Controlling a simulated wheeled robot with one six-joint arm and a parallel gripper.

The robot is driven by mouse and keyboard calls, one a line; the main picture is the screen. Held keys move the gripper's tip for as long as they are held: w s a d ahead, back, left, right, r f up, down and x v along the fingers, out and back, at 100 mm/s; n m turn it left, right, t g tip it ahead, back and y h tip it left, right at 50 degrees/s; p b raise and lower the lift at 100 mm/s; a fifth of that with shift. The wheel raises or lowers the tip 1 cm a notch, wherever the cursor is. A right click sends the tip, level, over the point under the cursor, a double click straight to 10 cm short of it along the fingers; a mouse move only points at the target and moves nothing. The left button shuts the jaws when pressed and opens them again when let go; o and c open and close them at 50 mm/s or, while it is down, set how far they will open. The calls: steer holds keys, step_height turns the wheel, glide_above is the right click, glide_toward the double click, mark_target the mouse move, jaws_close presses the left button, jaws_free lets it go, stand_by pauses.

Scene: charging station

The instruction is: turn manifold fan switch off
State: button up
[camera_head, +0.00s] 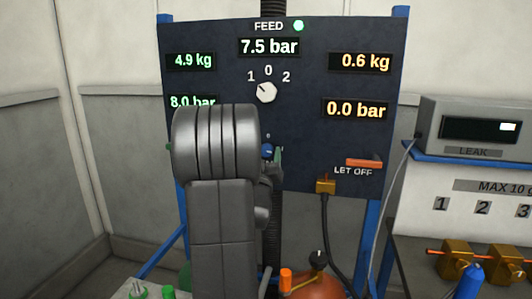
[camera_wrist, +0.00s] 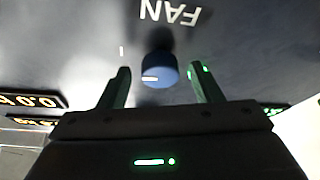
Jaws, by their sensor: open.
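The blue fan knob (camera_wrist: 160,72) is on the dark panel, beside the label FAN, which appears upside down in the wrist view. A white mark shows on the knob's left side, and a small white tick is on the panel to its upper left. My gripper (camera_wrist: 160,80) is open, with its green fingers on either side of the knob and visible gaps at both sides. In the head view the blue knob (camera_head: 267,151) shows just right of my arm, with a small 0 above it. My arm hides most of my gripper there and the FAN label.
The dark panel (camera_head: 225,45) carries lit readouts, a white selector knob (camera_head: 266,93) marked 1 0 2 and an orange LET OFF lever (camera_head: 363,163). A brass fitting (camera_head: 326,187) with a black hose sits below. A LEAK meter (camera_head: 475,127) stands at right.

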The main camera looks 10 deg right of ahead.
steer(key=shift+w+d+r, duration=0.15)
steer(key=shift+w, duration=0.25)
steer(key=shift+c, duration=0.2)
steer(key=c, duration=1)
steer(key=shift+o, duration=0.2)
